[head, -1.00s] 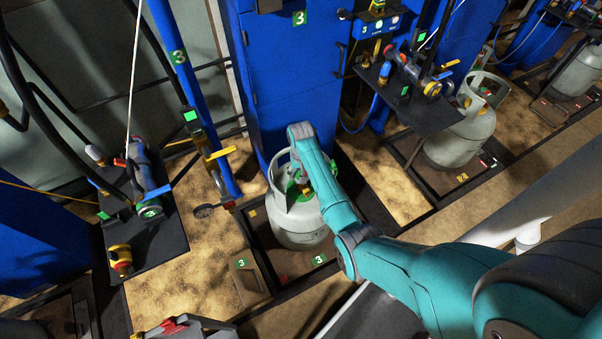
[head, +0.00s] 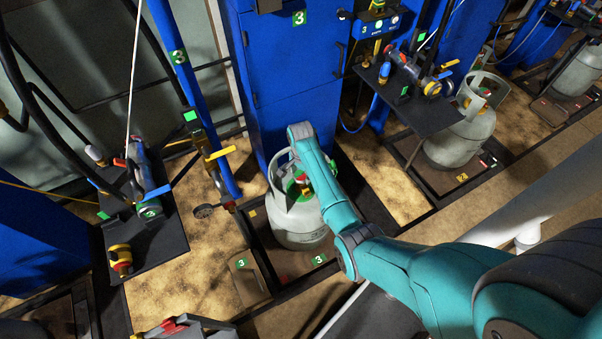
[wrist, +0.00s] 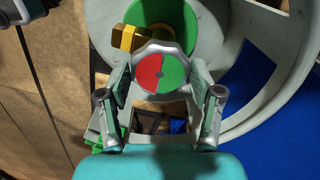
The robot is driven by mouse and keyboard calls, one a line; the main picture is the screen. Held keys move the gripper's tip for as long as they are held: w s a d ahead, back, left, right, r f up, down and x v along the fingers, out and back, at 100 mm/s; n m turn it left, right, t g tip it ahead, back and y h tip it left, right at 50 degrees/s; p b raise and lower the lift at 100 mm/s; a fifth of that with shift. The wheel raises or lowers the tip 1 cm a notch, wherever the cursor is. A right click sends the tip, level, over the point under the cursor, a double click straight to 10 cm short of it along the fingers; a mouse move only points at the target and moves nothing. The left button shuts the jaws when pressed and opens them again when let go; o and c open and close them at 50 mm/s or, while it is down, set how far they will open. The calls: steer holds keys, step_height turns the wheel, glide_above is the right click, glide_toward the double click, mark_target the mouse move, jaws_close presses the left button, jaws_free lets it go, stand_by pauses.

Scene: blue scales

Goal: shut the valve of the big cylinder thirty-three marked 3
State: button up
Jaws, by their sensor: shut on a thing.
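The big grey-white cylinder (head: 300,228) marked 3 stands upright on a dark platform in front of the blue cabinet in the head view. Its collar and green top show beside my arm. In the wrist view its valve handwheel (wrist: 160,72), a round knob with a red and a green half, sits between the fingers of my gripper (wrist: 160,82). My gripper is shut on the handwheel's rim from both sides. A brass outlet (wrist: 128,39) sticks out behind the handwheel, over the green top (wrist: 168,22). In the head view my arm hides part of the valve.
A blue cabinet (head: 295,85) stands right behind the cylinder. A black shelf (head: 155,240) with fittings is at the left, and another shelf (head: 425,110) is at the right above a second cylinder (head: 460,140). A pedal-like box (head: 248,278) marked 3 lies in front.

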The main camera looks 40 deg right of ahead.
mark_target(301, 175)
steer(key=shift+m, duration=0.6)
steer(key=o, duration=1.1)
steer(key=shift+o, duration=0.2)
steer(key=shift+r, duration=0.1)
step_height(301, 175, up, 12)
